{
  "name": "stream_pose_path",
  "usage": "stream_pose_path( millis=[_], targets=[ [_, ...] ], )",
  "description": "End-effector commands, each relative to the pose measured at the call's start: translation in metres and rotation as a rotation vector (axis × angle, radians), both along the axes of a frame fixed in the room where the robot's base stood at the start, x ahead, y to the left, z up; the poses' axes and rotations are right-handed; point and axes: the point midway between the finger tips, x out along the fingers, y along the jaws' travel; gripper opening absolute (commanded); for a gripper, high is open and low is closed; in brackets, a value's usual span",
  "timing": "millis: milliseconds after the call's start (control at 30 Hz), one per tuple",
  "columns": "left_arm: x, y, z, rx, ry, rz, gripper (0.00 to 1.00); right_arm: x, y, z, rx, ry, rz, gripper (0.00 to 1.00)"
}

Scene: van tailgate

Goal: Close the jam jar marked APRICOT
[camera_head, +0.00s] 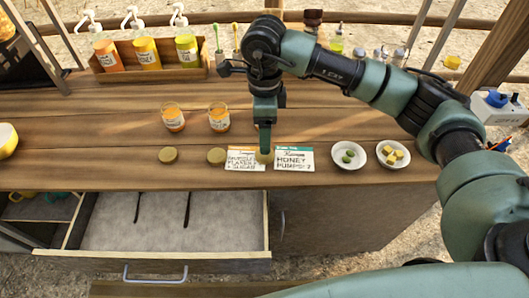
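Two small glass jars with orange contents stand on the wooden counter, a left jar (172,118) and a right jar (219,118). Their labels are too small to read, so I cannot tell which is APRICOT. No lid shows on either. Two round golden lids, a left lid (168,155) and a middle lid (216,155), lie in front of them. My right gripper (265,148) points down near the counter's front edge, seen edge-on. A golden round thing (264,158), apparently a third lid, shows at its fingertips. I cannot tell whether they grip it. My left gripper is out of view.
Two recipe cards (246,160) (294,159) lie by the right gripper. Two white dishes (349,155) (392,153) stand right of them. A wooden bottle crate (150,66) stands at the back. An open drawer (170,222) juts out below.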

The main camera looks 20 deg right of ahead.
Motion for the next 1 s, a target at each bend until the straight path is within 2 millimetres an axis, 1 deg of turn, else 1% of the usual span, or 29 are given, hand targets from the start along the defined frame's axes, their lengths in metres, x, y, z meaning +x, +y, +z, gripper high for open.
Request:
stream_pose_path(
  millis=[200, 433, 533, 700, 800, 900, 1000],
  targets=[
    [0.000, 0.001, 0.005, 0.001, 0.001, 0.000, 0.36, -0.001, 0.000, -0.022, 0.001, 0.003, 0.001, 0.72],
    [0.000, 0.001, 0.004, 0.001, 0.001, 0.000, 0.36, 0.000, 0.001, -0.023, 0.002, 0.000, 0.001, 0.72],
    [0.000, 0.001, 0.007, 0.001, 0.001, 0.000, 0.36, -0.001, 0.000, -0.027, 0.002, 0.004, 0.000, 0.72],
    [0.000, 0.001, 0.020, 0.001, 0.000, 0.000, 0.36, 0.000, -0.001, -0.049, 0.002, 0.006, 0.000, 0.72],
    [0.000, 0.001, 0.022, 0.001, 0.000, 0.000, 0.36, 0.001, -0.001, -0.065, 0.002, 0.004, 0.000, 0.72],
    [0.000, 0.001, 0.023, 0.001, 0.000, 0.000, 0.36, 0.001, -0.001, -0.073, 0.002, 0.004, 0.001, 0.72],
    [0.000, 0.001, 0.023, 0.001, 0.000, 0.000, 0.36, 0.001, -0.001, -0.075, 0.002, 0.001, 0.001, 0.72]
  ],
)
